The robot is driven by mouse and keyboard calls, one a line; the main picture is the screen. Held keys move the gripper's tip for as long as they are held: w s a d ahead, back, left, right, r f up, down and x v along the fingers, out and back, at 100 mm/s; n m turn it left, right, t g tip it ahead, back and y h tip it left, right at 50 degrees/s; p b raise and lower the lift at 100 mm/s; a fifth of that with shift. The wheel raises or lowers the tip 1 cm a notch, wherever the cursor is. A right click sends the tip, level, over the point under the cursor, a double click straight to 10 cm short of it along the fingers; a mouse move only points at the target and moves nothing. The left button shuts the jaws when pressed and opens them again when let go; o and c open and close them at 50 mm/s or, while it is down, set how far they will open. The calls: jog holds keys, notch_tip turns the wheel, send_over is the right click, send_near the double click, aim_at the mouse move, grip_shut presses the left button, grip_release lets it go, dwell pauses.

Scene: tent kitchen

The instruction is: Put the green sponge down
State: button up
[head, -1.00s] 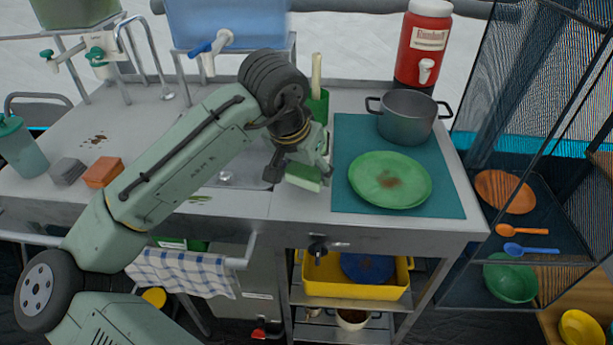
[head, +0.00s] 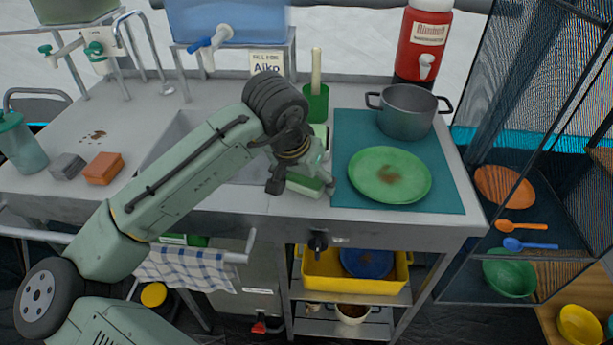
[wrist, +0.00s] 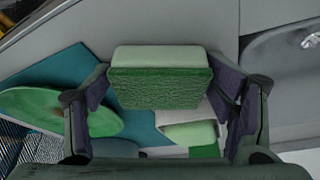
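The green sponge (head: 305,185) has a dark green scrubbing side and a pale side. It is between the two fingers of my gripper (head: 302,186), low over the front edge strip of the metal counter (head: 235,203), left of the teal mat. In the wrist view the sponge (wrist: 160,80) spans the gap between the fingertips of my gripper (wrist: 160,85), which appear to touch its two ends. I cannot tell whether its underside touches the counter.
The teal mat (head: 450,190) bears a green plate (head: 390,176) and a grey pot (head: 406,115). A green holder (head: 316,105) stands behind my gripper. A sink (head: 180,135) is to the left, with an orange sponge (head: 104,168) and a grey one (head: 68,168) beyond it.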

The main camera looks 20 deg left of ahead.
jog(key=shift+o, duration=0.3)
jog(key=shift+s+a+r, duration=0.1)
jog(key=shift+r, duration=0.55)
jog(key=v, duration=1.1)
jog(key=shift+r, duration=0.25)
jog(key=shift+s, duration=0.1)
